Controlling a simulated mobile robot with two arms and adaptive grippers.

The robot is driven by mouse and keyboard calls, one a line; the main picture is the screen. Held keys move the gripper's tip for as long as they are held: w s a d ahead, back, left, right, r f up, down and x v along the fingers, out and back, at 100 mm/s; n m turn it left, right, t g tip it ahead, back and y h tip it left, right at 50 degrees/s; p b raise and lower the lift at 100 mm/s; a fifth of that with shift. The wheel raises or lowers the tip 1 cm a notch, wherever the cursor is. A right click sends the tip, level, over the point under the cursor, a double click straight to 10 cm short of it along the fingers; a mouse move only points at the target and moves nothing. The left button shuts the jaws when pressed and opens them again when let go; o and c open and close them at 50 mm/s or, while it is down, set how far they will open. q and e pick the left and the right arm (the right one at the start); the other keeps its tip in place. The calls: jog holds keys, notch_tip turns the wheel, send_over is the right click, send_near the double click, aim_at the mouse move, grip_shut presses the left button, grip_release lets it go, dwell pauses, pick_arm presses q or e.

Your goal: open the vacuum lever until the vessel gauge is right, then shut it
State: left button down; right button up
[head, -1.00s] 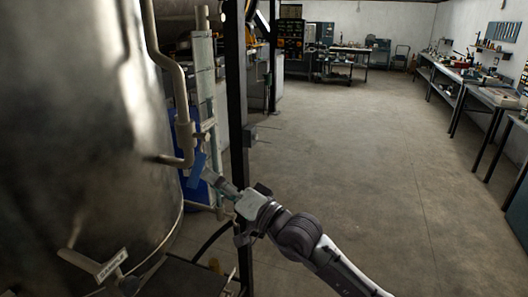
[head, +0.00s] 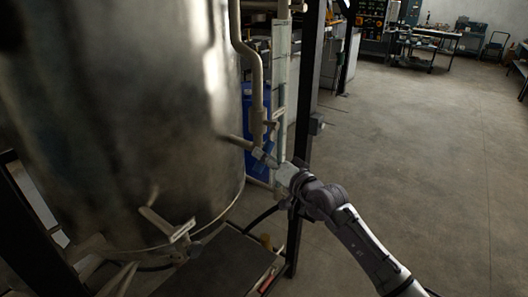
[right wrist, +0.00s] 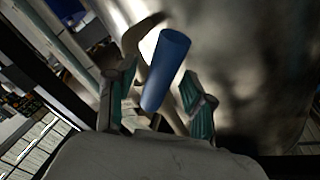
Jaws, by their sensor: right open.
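The lever with a blue handle (head: 261,153) sits on the pale pipe beside the large metal vessel (head: 120,110). My right gripper (head: 272,161) is at this handle in the head view. In the right wrist view the blue handle (right wrist: 166,68) stands between the two open fingers of my right gripper (right wrist: 158,98), with a gap visible on the right side. Whether a finger touches it I cannot tell. No vessel gauge face can be made out. My left gripper is not in view.
A second lever with a label reading SAMPLE (head: 180,231) is low on the vessel's front. A dark post (head: 305,120) stands close by my right gripper. A dark platform (head: 225,262) lies below. Open concrete floor (head: 430,150) is on the right.

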jog(key=shift+w+a, duration=0.4)
jog(key=shift+w, duration=0.15)
grip_shut()
